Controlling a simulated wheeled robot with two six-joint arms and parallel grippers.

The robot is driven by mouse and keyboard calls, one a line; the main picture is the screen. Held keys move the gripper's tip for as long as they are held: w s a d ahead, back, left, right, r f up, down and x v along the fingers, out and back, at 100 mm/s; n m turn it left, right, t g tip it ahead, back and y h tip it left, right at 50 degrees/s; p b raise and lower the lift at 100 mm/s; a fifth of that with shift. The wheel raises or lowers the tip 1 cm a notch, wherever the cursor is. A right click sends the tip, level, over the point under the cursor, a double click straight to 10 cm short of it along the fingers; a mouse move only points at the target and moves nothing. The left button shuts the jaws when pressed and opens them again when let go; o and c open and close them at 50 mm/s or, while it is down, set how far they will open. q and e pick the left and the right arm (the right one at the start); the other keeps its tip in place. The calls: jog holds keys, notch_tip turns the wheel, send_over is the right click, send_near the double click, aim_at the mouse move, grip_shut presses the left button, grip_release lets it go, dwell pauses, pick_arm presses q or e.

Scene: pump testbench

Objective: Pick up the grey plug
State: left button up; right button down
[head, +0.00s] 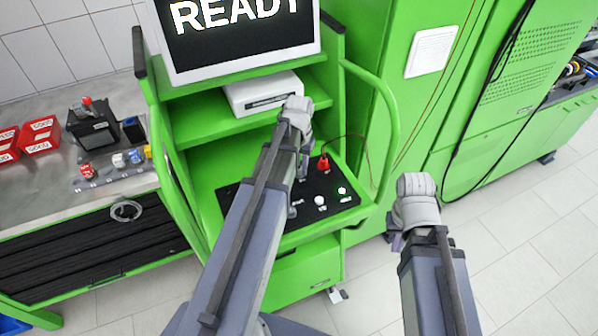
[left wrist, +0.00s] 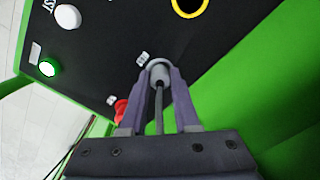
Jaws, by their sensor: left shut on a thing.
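The grey plug (left wrist: 159,74) shows in the left wrist view between the fingertips of my left gripper (left wrist: 159,82), which is shut on it. A dark cable (left wrist: 159,110) runs from the plug back between the fingers. The plug is at the black panel (left wrist: 110,45); I cannot tell whether it sits in a socket or just above it. In the head view my left gripper (head: 301,170) is over the panel, and my own arm hides the plug. My right gripper (head: 396,240) is out over the floor, right of the bench; its fingers are mostly hidden.
A red plug (head: 323,165) stands on the panel near a white button (head: 320,201) and a lit green button (head: 342,190). A yellow ring (left wrist: 189,6) is close by. A green rail (head: 390,130) borders the bench. A screen (head: 240,35) reads READY.

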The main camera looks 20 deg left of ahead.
aim_at(299, 168)
pick_arm(q)
jog(key=shift+r, duration=0.1)
grip_shut()
notch_tip(299, 168, up, 10)
jog(key=p, duration=1)
jog(key=shift+s, duration=0.1)
